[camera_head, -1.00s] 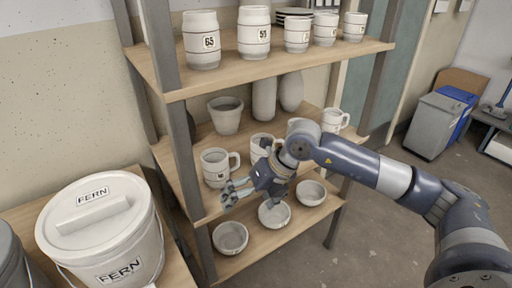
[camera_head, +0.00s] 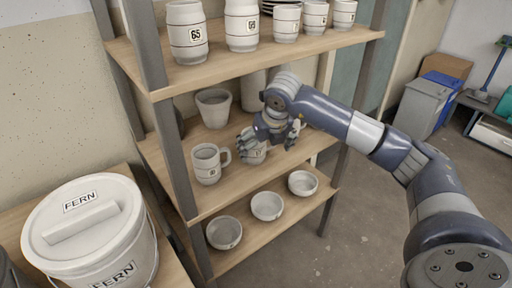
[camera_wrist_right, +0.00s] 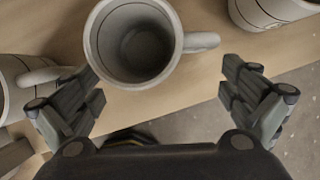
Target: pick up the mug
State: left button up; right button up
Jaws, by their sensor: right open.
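Pale banded mugs stand on the middle shelf. One mug (camera_head: 255,153) is under my right gripper (camera_head: 268,142) and partly hidden by it. In the right wrist view this mug (camera_wrist_right: 136,42) appears upright and empty, its handle to the right. My right gripper is open, and its fingertips (camera_wrist_right: 162,86) show on either side at the mug's near edge, apart from its wall. Another mug (camera_head: 207,163) stands to the left, and it also shows at the wrist view's left edge (camera_wrist_right: 14,88). A third piece (camera_wrist_right: 275,10) shows at the upper right there. My left gripper is not in view.
The upper shelf (camera_head: 130,62) with numbered jars is above the arm. A plant-pot-like vessel (camera_head: 214,108) stands behind the mugs. Bowls (camera_head: 266,206) sit on the lower shelf. A lidded FERN bucket (camera_head: 92,235) is at left. Open floor (camera_head: 350,235) lies at right.

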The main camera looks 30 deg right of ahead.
jog(key=w, duration=0.3)
jog(key=w+d, duration=0.1)
jog(key=w, duration=0.1)
jog(key=shift+w+f, duration=0.1)
jog(key=shift+f, duration=0.45)
jog(key=c, duration=1)
